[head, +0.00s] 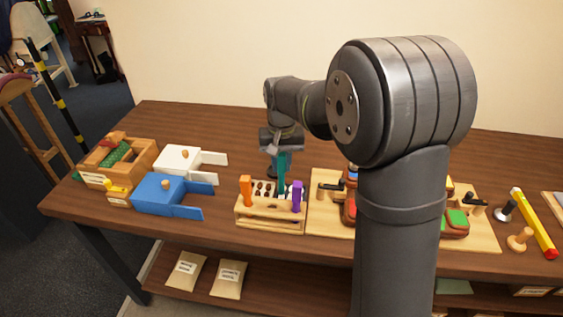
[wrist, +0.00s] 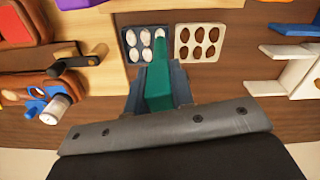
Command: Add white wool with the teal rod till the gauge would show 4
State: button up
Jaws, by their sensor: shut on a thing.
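My gripper (head: 282,145) is shut on the teal rod (head: 282,168), which points down behind the wooden rack. In the wrist view the teal rod (wrist: 158,88) stands between the jaws of my gripper (wrist: 158,92). Its far end overlaps a dark block (wrist: 125,58) whose hollows hold white wool tufts (wrist: 146,38). I cannot tell whether the tip touches the wool. Beside it is a pale block (wrist: 223,42) with brown tufts. A brown saddle (wrist: 30,84) shows at the left of the wrist view. I cannot make out a gauge.
The wooden rack (head: 270,226) holds an orange-handled tool (head: 246,190) and a purple-handled one (head: 297,195). A blue box (head: 160,194), a white box (head: 183,158) and a wooden box (head: 146,150) stand left. My arm hides much of the wooden board (head: 325,220).

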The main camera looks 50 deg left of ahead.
aim_at(282, 154)
jog(key=shift+f, duration=1.15)
dwell(1.5)
jog(key=shift+r, duration=0.1)
jog(key=shift+r, duration=3.5)
jog(key=shift+w, duration=0.1)
